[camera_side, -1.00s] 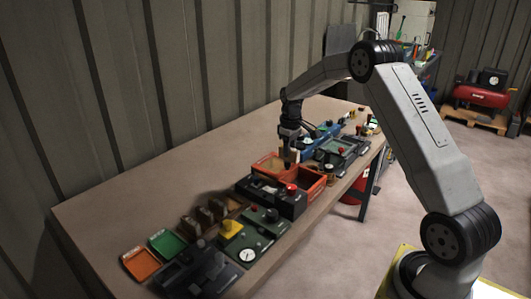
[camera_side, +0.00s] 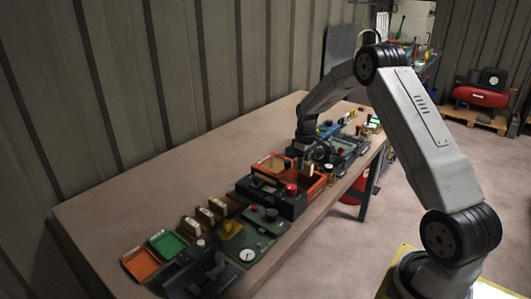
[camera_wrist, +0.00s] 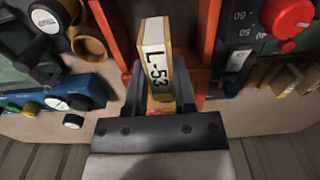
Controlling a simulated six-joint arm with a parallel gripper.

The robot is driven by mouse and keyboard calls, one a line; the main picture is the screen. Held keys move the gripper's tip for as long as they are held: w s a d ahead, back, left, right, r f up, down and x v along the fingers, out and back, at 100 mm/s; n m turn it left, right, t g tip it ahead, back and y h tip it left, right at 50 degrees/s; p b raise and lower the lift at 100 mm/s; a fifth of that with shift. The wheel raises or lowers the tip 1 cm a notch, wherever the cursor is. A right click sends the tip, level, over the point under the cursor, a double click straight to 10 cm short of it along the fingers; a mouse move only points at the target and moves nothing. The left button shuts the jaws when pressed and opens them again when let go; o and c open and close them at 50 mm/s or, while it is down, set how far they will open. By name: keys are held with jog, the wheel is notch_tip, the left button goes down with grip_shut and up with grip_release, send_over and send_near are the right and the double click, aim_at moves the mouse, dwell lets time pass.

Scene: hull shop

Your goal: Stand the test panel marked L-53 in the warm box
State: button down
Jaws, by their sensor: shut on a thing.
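The test panel (camera_wrist: 158,65) is a thin tan block with a white label reading L-53. My gripper (camera_wrist: 153,90) is shut on it, with a finger on each side. In the wrist view the panel lies between the orange-red walls of the warm box (camera_wrist: 208,35). In the side view the warm box (camera_side: 272,160) is an open orange-red box behind a black control unit. My gripper (camera_side: 305,160) is over its right part, and the panel (camera_side: 307,170) shows as a small pale piece below the fingers. I cannot tell whether it touches the floor of the box.
A black unit with a red knob (camera_side: 291,188) adjoins the box in front. Several tan panels (camera_side: 204,215) stand in a row to the left, near a green tray (camera_side: 168,243) and an orange tray (camera_side: 140,263). Blue equipment (camera_wrist: 62,97) is close by in the wrist view.

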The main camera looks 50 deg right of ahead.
jog(key=shift+f, duration=0.15)
jog(key=shift+f, duration=3.05)
jog(key=shift+f, duration=0.5)
jog(key=shift+c, duration=1.8)
grip_release()
jog(key=shift+r, duration=3.95)
jog(key=shift+a, duration=0.15)
